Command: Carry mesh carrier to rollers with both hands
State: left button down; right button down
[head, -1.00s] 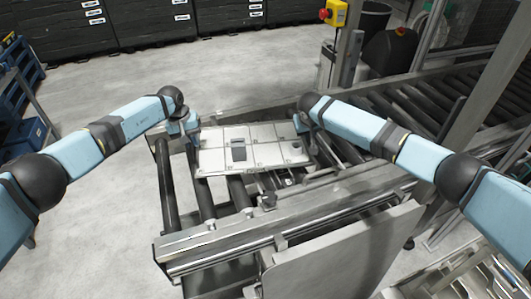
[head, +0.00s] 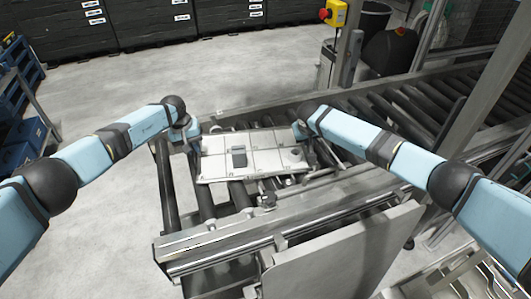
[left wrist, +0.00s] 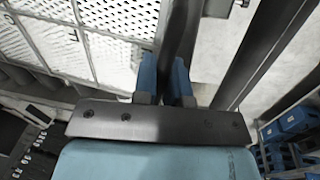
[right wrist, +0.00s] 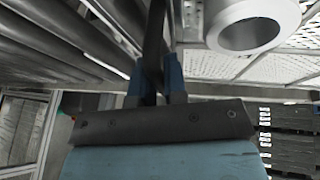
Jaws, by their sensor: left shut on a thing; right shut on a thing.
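The mesh carrier (head: 270,150) is a pale grey, flat, gridded panel with a dark rectangle on it. In the head view it lies roughly level above the rollers (head: 168,190); I cannot tell whether it touches them. My left gripper (head: 192,135) is at its left edge, and the left wrist view shows its blue fingers (left wrist: 165,78) closed around a dark bar beside white mesh. My right gripper (head: 300,130) is at the right edge, with its fingers (right wrist: 153,80) closed on a dark strap-like bar. The fingertips are mostly hidden in the head view.
A steel frame rail (head: 215,240) and a flat grey plate (head: 345,260) stand in front of the rollers. A further roller conveyor (head: 440,100) runs to the right behind an upright post (head: 495,90). A yellow emergency-stop box (head: 335,12) is at the back. Open floor lies left.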

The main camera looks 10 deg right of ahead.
pick_arm(q)
jog(key=shift+f, duration=0.35)
pick_arm(e)
jog(key=shift+f, duration=0.35)
pick_arm(q)
jog(key=c, duration=1.6)
grip_release()
jog(key=shift+f, duration=0.25)
pick_arm(e)
jog(key=c, duration=1.6)
grip_release()
jog(key=shift+d+f, duration=0.1)
jog(key=shift+f, duration=0.2)
pick_arm(q)
jog(key=o, duration=0.3)
pick_arm(e)
jog(key=o, duration=0.3)
jog(key=shift+r, duration=0.1)
pick_arm(q)
jog(key=shift+o, duration=0.7)
jog(key=shift+s+r, duration=0.1)
jog(key=shift+r, duration=0.05)
pick_arm(e)
jog(key=shift+o, duration=0.7)
jog(key=shift+s+r, duration=0.1)
